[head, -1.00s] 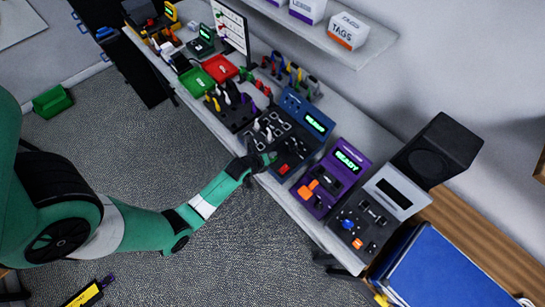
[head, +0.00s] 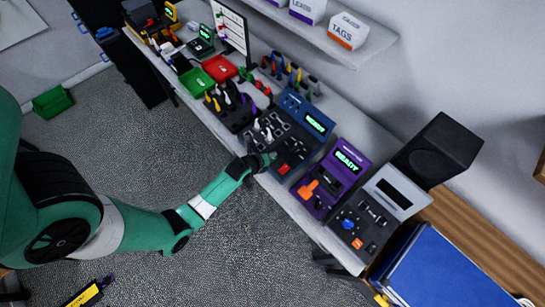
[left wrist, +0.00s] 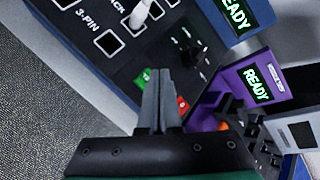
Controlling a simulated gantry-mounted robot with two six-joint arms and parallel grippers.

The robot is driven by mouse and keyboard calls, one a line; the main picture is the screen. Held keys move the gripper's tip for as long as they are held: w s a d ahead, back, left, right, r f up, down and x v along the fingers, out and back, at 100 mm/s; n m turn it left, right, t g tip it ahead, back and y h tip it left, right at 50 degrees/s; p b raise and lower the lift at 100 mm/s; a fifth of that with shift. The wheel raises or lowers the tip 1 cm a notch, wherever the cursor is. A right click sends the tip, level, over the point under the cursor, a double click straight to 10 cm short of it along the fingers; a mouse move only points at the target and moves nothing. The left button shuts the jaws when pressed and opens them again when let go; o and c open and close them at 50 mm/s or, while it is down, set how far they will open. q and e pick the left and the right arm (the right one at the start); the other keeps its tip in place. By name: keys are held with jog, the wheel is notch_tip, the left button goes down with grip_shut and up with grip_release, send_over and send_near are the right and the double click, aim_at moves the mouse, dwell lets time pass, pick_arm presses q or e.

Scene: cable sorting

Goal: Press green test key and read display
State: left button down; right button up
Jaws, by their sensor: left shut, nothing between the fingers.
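The blue tester (head: 290,104) stands on the bench with a lit green display (head: 316,123); in the left wrist view this display (left wrist: 236,14) reads READY. The green key (left wrist: 147,77) is at the tester panel's front edge, partly hidden behind my fingers. A red key (left wrist: 182,103) lies just right of the fingers. My left gripper (left wrist: 158,72) is shut and empty, its tips over the green key. I cannot tell whether they touch or press it. In the head view my left gripper (head: 264,161) is at the tester's front edge.
A purple tester (head: 331,178) with a READY display and an orange lever stands right of the blue one. A grey tester (head: 368,216) with a dark display follows. Green (head: 196,83) and red (head: 220,68) trays and a cable holder (head: 232,107) stand left.

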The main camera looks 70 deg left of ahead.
dwell(0.5)
pick_arm(q)
jog(key=shift+f, duration=0.4)
jog(key=shift+f+b, duration=0.4)
jog(key=shift+b, duration=0.15)
dwell(0.3)
jog(key=shift+r+p, duration=0.8)
jog(key=shift+p, duration=0.1)
notch_tip(320, 180, up, 5)
jog(key=p, duration=0.5)
jog(key=shift+r, duration=0.1)
